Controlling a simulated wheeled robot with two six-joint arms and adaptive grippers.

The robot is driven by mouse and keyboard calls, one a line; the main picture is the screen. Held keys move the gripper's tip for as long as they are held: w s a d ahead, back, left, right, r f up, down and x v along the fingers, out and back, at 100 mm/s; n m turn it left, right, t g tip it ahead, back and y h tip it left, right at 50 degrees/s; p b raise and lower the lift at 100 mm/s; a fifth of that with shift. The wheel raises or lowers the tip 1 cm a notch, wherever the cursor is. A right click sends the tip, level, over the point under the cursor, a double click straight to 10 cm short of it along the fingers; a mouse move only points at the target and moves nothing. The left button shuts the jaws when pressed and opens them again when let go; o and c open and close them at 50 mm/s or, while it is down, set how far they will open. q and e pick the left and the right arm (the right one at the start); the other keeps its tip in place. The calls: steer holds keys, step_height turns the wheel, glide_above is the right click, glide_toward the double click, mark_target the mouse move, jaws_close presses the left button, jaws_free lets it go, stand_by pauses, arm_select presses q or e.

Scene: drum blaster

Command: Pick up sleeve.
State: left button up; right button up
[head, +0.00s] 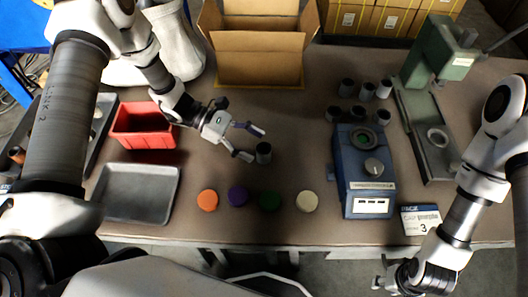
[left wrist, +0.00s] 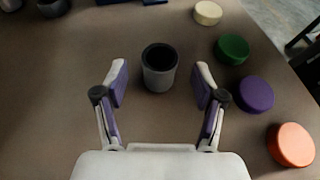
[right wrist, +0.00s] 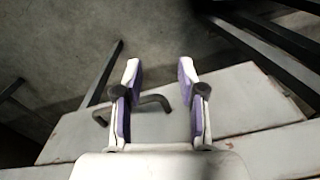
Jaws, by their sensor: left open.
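A grey sleeve (head: 264,152) with a dark hollow top stands upright on the table, in front of my left gripper (head: 251,144). In the left wrist view the sleeve (left wrist: 159,68) stands just ahead of and between the open fingers of my left gripper (left wrist: 160,90), with clear space on both sides. Several similar grey sleeves (head: 366,90) stand in a group by the blue machine. My right gripper (right wrist: 160,85) is open and empty. In the right wrist view it points at the floor and a pale beam with a dark handle.
Orange (head: 208,200), purple (head: 238,196), green (head: 270,201) and cream (head: 307,201) discs lie near the front edge. A red bin (head: 134,137) and a grey tray (head: 112,202) are on the left. A blue machine (head: 352,159), green press (head: 424,66) and open cardboard box (head: 256,69) stand around.

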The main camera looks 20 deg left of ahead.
mark_target(264, 150)
arm_select(q)
steer(key=x, duration=0.4)
steer(key=shift+w+f+p, duration=0.1)
steer(key=shift+p, duration=0.2)
steer(key=shift+a, duration=0.1)
jaws_close()
